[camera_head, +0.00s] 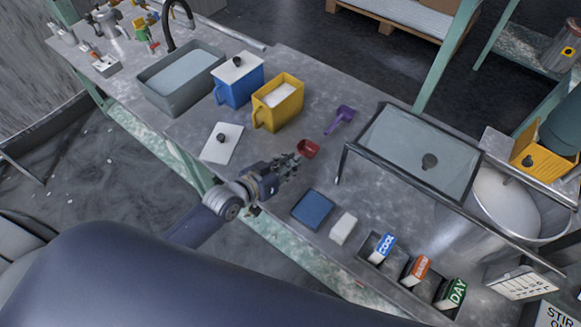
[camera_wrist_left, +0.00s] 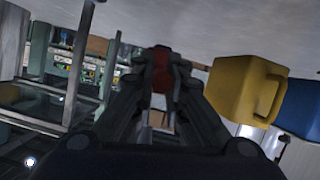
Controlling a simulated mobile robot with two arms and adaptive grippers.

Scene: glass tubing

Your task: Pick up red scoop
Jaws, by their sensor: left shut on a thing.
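The red scoop (camera_head: 308,149) is at the tips of my left gripper (camera_head: 290,162), over the front part of the workbench. In the left wrist view the red scoop (camera_wrist_left: 161,70) sits between the two fingers of my left gripper (camera_wrist_left: 160,82), which is shut on it. The fingers hide the scoop's handle. I cannot tell whether the scoop is on the bench or slightly above it. My right gripper is not in view.
A purple scoop (camera_head: 340,119) lies behind the red one. A yellow bin (camera_head: 285,108) and a blue bin (camera_head: 238,90) stand at the back left. A white lid (camera_head: 221,143) lies to the left. A framed glass stand (camera_head: 420,150) is close on the right; a blue pad (camera_head: 313,209) lies in front.

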